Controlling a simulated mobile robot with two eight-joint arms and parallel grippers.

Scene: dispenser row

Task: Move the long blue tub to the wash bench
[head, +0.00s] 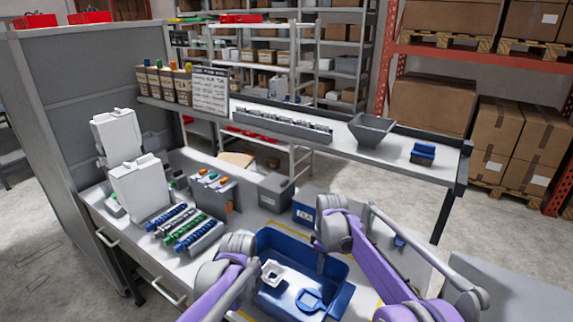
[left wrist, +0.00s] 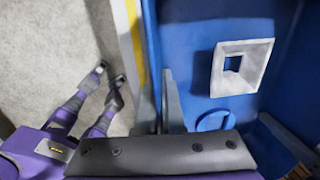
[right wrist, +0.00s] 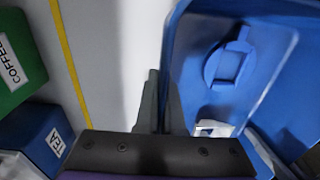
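The long blue tub (head: 345,268) is at the lower middle of the head view, over the white bench top. I cannot tell whether it touches the bench. A white square frame (head: 273,273) and a blue ring-shaped piece (head: 311,299) lie in it. In the left wrist view, my left gripper (left wrist: 165,75) is shut on one side wall of the tub (left wrist: 190,60). In the right wrist view, my right gripper (right wrist: 159,75) is shut on the opposite side wall of the tub (right wrist: 195,30). In the head view my wrists hide both fingertip pairs.
A blue TEA bin (head: 304,213) and a grey bin (head: 275,192) stand behind the tub. Racks of coloured pieces (head: 190,230) and white dispensers (head: 140,190) are to the left. A raised shelf (head: 420,175) runs behind. A grey surface (head: 520,265) is at right.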

